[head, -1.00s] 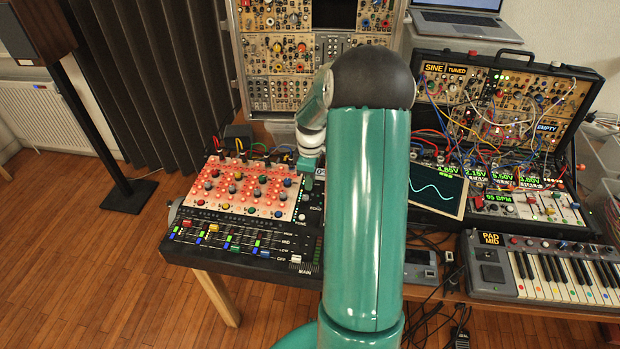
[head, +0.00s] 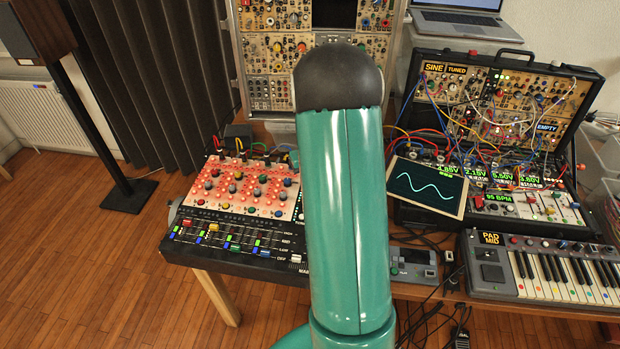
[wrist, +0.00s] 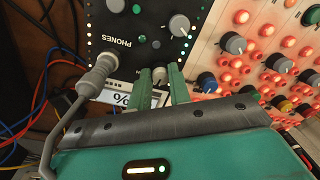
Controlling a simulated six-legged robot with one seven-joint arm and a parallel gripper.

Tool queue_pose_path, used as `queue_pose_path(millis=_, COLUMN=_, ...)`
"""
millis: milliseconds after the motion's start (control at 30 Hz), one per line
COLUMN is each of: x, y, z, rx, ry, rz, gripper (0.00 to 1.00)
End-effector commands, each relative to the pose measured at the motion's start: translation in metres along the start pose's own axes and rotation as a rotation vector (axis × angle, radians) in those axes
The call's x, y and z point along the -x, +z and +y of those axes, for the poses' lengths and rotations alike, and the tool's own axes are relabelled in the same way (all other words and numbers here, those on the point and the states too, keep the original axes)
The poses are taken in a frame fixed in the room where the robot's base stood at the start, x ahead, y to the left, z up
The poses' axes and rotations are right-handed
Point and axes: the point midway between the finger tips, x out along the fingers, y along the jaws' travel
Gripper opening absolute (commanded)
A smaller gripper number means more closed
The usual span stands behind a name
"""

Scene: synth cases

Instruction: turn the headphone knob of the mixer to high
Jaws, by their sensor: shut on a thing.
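The mixer (head: 205,255) stands at the left of the table in the head view, with a glowing red panel of coloured knobs. In the wrist view, a small grey knob (wrist: 159,74) with a pale top sits between the two green fingers of my gripper (wrist: 160,78), which is shut on it. The panel beside it bears the word PHONES (wrist: 113,30). A small display (wrist: 122,98) by the fingers shows a percent sign; its number is partly hidden. In the head view my arm hides most of the gripper and the mixer's right edge.
A grey jack plug (wrist: 96,76) with its cable stands close to the fingers. Another grey knob (wrist: 179,25) is farther up the panel. A tilted screen (head: 427,188), a synth case (head: 505,90) and a keyboard (head: 540,268) stand to the right.

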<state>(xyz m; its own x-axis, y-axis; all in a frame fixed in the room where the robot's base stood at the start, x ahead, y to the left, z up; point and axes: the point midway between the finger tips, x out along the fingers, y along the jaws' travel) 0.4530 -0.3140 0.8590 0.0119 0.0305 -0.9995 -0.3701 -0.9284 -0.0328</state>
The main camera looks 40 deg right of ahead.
Motion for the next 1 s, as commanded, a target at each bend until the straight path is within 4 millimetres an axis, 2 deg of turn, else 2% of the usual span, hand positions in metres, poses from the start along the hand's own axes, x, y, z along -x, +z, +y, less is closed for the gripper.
queue_pose_path(millis=600, x=0.0007, y=-0.0002, z=-0.0018, rx=-0.579, ry=0.000, rz=0.020, gripper=0.00)
queue_pose_path(millis=1000, x=0.0009, y=-0.0005, z=-0.0020, rx=-0.847, ry=0.000, rz=0.030, gripper=0.00)
